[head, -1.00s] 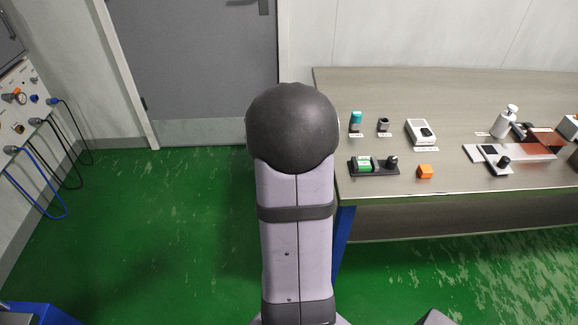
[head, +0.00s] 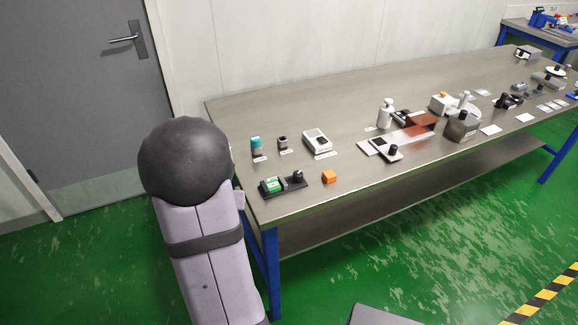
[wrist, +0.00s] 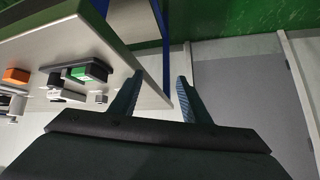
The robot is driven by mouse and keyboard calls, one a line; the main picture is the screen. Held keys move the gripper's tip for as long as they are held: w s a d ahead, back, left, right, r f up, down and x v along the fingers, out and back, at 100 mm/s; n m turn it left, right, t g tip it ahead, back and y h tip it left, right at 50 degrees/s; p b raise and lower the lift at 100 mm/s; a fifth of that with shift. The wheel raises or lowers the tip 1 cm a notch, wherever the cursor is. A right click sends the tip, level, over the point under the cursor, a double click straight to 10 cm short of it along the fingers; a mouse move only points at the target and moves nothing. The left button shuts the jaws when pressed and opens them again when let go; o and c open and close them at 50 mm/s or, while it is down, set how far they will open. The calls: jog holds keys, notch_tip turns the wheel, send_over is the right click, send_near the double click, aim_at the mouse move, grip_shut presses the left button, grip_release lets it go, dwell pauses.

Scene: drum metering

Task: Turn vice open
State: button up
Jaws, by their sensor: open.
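A small black-based fixture (head: 283,184) stands at the table's near left corner. It holds a green and white block at its left and has a black knob at its right; it looks like the vice, though its jaws are too small to make out. It also shows in the wrist view (wrist: 98,70), left of my fingers. My gripper (wrist: 158,85) is open and empty, its two dark ribbed fingers apart by the table's edge and touching nothing. The gripper is not visible in the head view, where my arm stands left of the table.
An orange cube (head: 329,177) sits right of the fixture. Behind are a teal-topped vial (head: 256,146), a small dark cup (head: 283,143) and a white device (head: 317,141). A white bottle (head: 386,114) and several instruments stand farther right. The grey table (head: 300,92) has bare room at the back.

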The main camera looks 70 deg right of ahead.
aim_at(298, 174)
jog(key=s+d+r+p, duration=0.1)
jog(key=s, duration=0.1)
jog(key=s+d+r+m+g+p, duration=0.1)
jog(key=s+d+p, duration=0.1)
jog(key=s+d+m+g+p, duration=0.1)
jog(key=s, duration=0.1)
jog(key=shift+s+d+r+p, duration=0.2)
jog(key=shift+s+r+p, duration=0.1)
jog(key=shift+r+p, duration=0.1)
jog(key=shift+g, duration=0.4)
jog(key=s+d+r+p, duration=0.1)
jog(key=s+d+p, duration=0.1)
jog(key=d, duration=0.1)
jog(key=s+d+r+p, duration=0.1)
jog(key=s+d+p, duration=0.1)
jog(key=d, duration=0.1)
jog(key=s+d+r+p, duration=0.1)
jog(key=s+d+p, duration=0.1)
jog(key=d, duration=0.1)
jog(key=shift+s+d+r+p, duration=0.1)
jog(key=shift+d+r+p, duration=0.2)
jog(key=shift+d+r, duration=0.1)
jog(key=s+m+y, duration=0.1)
jog(key=s+m+g+y, duration=0.1)
jog(key=s+d+g+y, duration=0.1)
jog(key=shift+f+m+b, duration=0.35)
jog(key=shift+f+m, duration=0.05)
jog(key=shift+f, duration=0.1)
jog(key=shift+p+x, duration=1.3)
jog(key=shift+x, duration=2.2)
